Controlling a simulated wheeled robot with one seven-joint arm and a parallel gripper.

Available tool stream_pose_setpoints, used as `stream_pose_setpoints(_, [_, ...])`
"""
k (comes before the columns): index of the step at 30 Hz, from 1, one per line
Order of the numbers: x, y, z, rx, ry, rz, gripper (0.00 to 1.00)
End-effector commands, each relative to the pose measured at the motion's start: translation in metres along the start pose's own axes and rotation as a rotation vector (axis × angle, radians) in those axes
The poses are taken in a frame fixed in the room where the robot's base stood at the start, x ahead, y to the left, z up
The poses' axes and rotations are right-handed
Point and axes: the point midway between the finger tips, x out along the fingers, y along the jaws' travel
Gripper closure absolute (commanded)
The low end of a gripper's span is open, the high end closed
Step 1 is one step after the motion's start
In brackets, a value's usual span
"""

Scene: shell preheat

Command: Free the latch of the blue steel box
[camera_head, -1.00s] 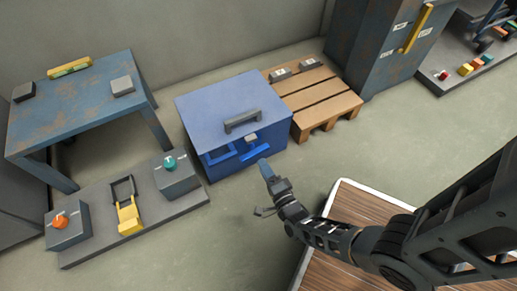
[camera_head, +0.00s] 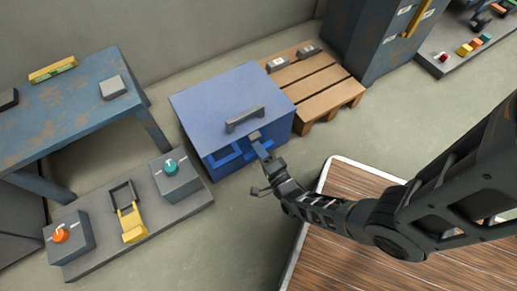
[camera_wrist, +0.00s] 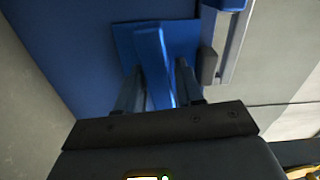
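The blue steel box (camera_head: 215,105) stands on the floor with its lid down and a dark grey handle (camera_head: 244,119) on top. My gripper (camera_head: 259,147) is at the box's front, over the latch area, and hides part of the blue latch lever there. In the wrist view the lever (camera_wrist: 152,55) stands out from its blue plate (camera_wrist: 183,35) and runs between the two fingers of my gripper (camera_wrist: 159,88). The fingers are apart, one on each side, with gaps showing beside the lever. Whether either finger touches it low down is unclear.
A wooden pallet (camera_head: 322,91) lies right of the box. A grey board (camera_head: 195,207) with a teal knob, a yellow lever and an orange knob lies left. A rusty blue table (camera_head: 70,105) stands behind it. A wood-topped surface (camera_head: 345,185) is below my arm.

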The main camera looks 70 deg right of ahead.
Motion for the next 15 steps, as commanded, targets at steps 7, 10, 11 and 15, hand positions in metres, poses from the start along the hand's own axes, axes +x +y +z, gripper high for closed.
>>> stream_pose_setpoints(7, [0.0001, 0.0000, 0.0001, 0.000, 0.000, 0.000, 0.87])
stream_pose_setpoints(10, [0.0001, 0.0001, 0.0001, 0.000, 0.000, 0.000, 0.97])
stream_pose_setpoints(11, [0.0001, 0.0001, 0.0001, 0.000, 0.000, 0.000, 1.00])
stream_pose_setpoints(15, [0.0000, 0.0002, 0.0002, 0.020, 0.000, 0.001, 1.00])
